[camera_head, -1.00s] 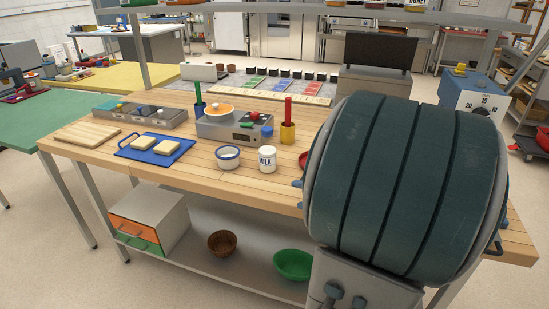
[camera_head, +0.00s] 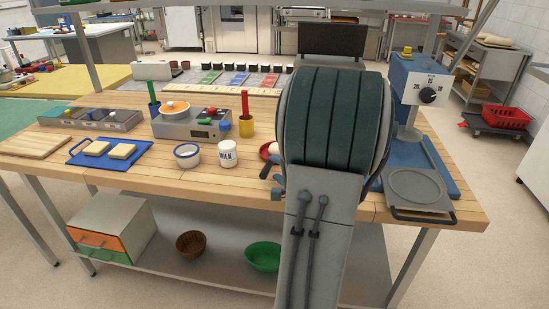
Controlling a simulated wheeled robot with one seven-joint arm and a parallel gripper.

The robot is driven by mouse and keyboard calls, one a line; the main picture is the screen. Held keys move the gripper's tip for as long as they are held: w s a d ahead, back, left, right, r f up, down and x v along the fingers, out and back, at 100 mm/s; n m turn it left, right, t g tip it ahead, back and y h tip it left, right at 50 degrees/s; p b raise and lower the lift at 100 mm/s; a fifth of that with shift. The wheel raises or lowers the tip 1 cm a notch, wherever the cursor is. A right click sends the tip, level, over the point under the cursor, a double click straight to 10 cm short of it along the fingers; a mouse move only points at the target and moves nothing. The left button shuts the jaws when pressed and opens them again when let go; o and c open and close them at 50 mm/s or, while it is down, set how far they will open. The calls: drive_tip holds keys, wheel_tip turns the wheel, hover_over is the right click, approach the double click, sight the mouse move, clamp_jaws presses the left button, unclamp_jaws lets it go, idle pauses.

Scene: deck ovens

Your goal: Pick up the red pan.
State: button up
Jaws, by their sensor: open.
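The red pan (camera_head: 264,152) is on the wooden worktable, just left of my arm's large dark green and grey link. Only its left edge shows, with something pale at its right side; my arm hides the rest, including any handle. My gripper (camera_head: 271,182) is mostly hidden behind that link. Two small blue-grey finger-like parts stick out at the link's left edge, apart from each other, nearer the table's front edge than the pan. The gripper looks open, and I see nothing between these parts.
A white milk jar (camera_head: 228,153) and a blue-rimmed white cup (camera_head: 187,155) stand left of the pan. A blue machine (camera_head: 412,95) with a dial and a round plate (camera_head: 416,188) is at the right.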

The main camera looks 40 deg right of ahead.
sight(270, 162)
drive_tip(key=x, duration=0.4)
drive_tip(key=shift+w+a+p, duration=0.1)
drive_tip(key=shift+w+p, duration=0.15)
drive_tip(key=shift+p, duration=0.1)
clamp_jaws()
drive_tip(key=shift+r, duration=0.1)
drive_tip(key=shift+r, duration=0.1)
